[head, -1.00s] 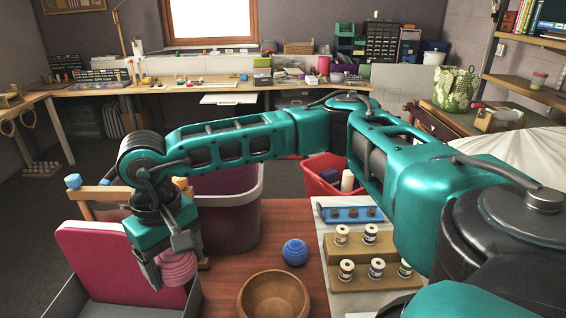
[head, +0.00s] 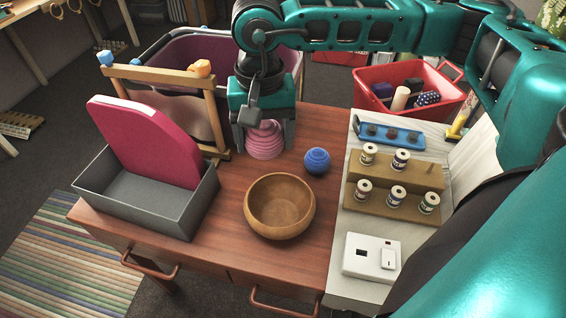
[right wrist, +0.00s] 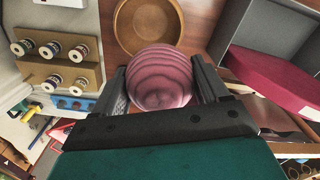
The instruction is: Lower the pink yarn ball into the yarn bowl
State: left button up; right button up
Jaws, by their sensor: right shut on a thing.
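The pink yarn ball (head: 265,140) is ridged and round. My right gripper (head: 264,132) is shut on it, with one finger on each side, pointing down. In the right wrist view the pink ball (right wrist: 160,77) sits between the two dark fingers. The yarn bowl is a round wooden bowl (head: 279,206), empty, on the reddish wooden table. The ball is behind the bowl in the head view, not over it. In the right wrist view the bowl (right wrist: 125,30) is partly covered by the ball. My left gripper is not in view.
A blue yarn ball (head: 317,161) stands right behind the bowl. A grey tray (head: 150,205) with a magenta panel is at left, beside a wooden frame (head: 165,80). Thread spools on a stepped rack (head: 395,185) stand at right. Bare table surrounds the bowl.

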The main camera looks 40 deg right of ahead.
jog(key=m, duration=0.1)
jog(key=s+d+m, duration=0.1)
jog(key=m, duration=0.1)
jog(key=shift+s+d, duration=0.25)
jog(key=shift+m, duration=0.4)
jog(key=shift+s+d+f+b, duration=0.1)
jog(key=shift+f+b, duration=0.2)
jog(key=shift+f, duration=0.05)
notch_tip(320, 180, down, 9)
jog(key=b, duration=0.5)
jog(key=shift+f, duration=0.15)
